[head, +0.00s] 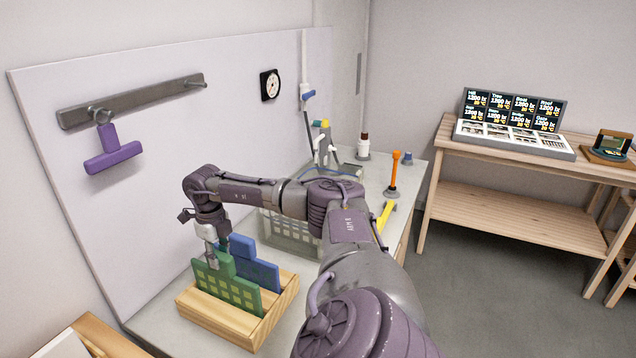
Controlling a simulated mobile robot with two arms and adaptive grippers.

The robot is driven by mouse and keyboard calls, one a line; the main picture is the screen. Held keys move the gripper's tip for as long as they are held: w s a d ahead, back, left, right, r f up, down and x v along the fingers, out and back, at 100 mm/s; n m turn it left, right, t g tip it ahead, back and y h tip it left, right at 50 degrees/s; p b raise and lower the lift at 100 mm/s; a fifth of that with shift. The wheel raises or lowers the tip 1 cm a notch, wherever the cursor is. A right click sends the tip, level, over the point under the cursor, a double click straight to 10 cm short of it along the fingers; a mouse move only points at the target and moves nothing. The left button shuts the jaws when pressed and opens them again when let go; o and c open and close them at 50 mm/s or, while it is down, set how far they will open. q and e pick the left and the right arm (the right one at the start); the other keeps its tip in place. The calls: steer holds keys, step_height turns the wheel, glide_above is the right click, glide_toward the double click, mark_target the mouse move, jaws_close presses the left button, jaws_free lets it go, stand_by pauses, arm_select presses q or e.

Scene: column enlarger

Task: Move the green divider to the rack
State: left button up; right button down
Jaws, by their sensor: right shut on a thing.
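The green divider (226,290), with rows of pale square windows, stands upright at the wooden rack (221,320). Its lower edge is hidden behind the rack's front board, so I cannot tell whether it rests on the bottom. My right gripper (216,261) comes down from above and is shut on the top of the green divider. A blue divider (262,272) stands upright just behind the green one in the same rack. My left gripper is not in view.
A purple T-shaped piece (113,152) hangs from the grey wall rail (140,99). A grey grid basket (290,236) stands behind the rack, partly hidden by my right arm. An orange-handled tool (394,172) stands on the grey worktop (407,165). A wooden table (500,151) is at right.

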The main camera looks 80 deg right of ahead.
steer(key=shift+f+b, duration=0.3)
steer(key=shift+f, duration=0.3)
steer(key=c, duration=0.8)
jaws_free()
steer(key=shift+r, duration=0.15)
steer(key=shift+r+p, duration=3.2)
steer(key=shift+r, duration=0.75)
